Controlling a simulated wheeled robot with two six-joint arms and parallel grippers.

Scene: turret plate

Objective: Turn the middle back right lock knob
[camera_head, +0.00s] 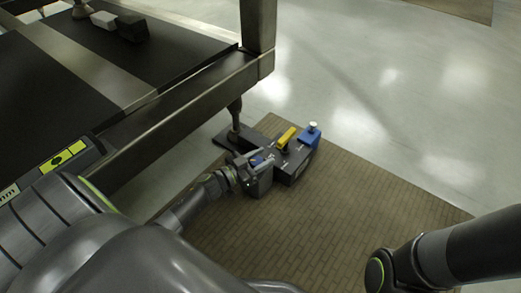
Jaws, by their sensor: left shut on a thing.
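A dark block (293,168) with knobs on top lies on the brown mat beside the leg of the metal frame. It has a yellow handle (287,137) and a blue part with a pale knob (310,134) at its right end. My left gripper (257,167) is at the near left side of the block, shut on a small blue knob (258,158) that its fingers mostly hide. I cannot tell how far this knob is turned. My right arm enters from the right, with its gripper out of view.
A metal-framed table (190,92) with a dark top fills the upper left, and its leg (235,117) stands by the block. Small white and black objects (132,27) lie on the table. The brown mat (370,205) is clear to the right.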

